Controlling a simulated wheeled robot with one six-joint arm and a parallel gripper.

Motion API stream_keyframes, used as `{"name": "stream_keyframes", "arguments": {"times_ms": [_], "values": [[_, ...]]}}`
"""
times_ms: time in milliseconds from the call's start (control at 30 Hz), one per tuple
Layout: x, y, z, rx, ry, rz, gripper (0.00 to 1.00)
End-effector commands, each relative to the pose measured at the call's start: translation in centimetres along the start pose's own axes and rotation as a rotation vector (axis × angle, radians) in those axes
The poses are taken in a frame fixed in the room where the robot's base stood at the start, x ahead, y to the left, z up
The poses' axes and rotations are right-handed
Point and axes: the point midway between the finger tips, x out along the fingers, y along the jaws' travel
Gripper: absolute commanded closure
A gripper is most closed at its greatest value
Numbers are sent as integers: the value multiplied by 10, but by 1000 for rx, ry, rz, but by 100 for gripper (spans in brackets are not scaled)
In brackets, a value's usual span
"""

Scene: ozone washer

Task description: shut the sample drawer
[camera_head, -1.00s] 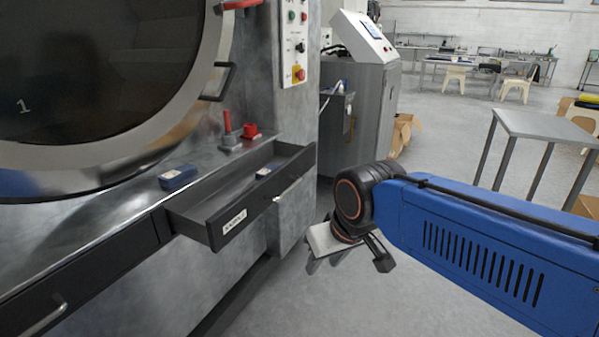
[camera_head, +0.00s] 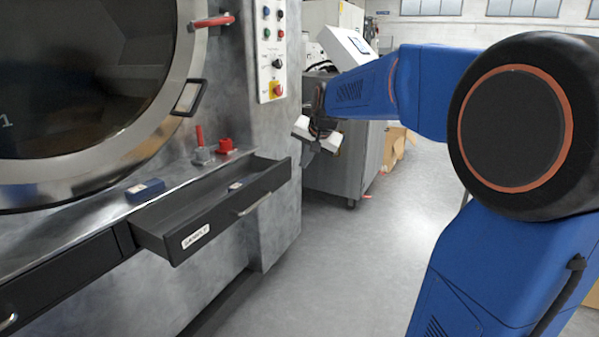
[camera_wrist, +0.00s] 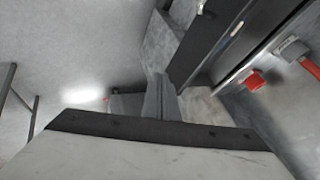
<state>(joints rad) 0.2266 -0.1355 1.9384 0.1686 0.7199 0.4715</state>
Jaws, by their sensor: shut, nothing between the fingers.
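The sample drawer (camera_head: 222,219) is pulled out of the grey machine in the head view. It has a dark front with a white label (camera_head: 196,236) and a metal handle (camera_head: 255,203). A small item (camera_head: 236,186) lies inside it. In the wrist view the drawer (camera_wrist: 222,48) runs diagonally at the upper right. My gripper (camera_head: 316,138) is beyond the drawer's right end, higher than its front, and apart from it. The wrist view shows the gripper's fingers (camera_wrist: 160,98) together with nothing between them.
A red-handled clamp (camera_head: 201,146) and a red block (camera_head: 226,146) stand on the machine's ledge behind the drawer. A dark blue box (camera_head: 145,191) lies on the ledge. A grey cabinet (camera_head: 338,170) stands behind my gripper. The floor before the drawer is clear.

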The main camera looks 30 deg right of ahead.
Motion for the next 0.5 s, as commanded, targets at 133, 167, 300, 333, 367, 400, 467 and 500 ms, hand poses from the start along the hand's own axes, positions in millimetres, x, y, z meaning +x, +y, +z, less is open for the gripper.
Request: {"name": "stream_keyframes", "arguments": {"times_ms": [133, 167, 300, 333, 367, 400, 467, 500], "values": [[10, -4, -17, 36, 10, -4, 100], [11, -4, -18, 39, 10, -4, 100], [21, -4, -19, 42, 10, -4, 100], [24, -4, -19, 42, 10, -4, 100], [28, -4, -19, 41, 10, -4, 100], [33, -4, -19, 41, 10, -4, 100], [44, -4, -19, 41, 9, -3, 100], [51, -4, -19, 41, 9, -3, 100]]}}
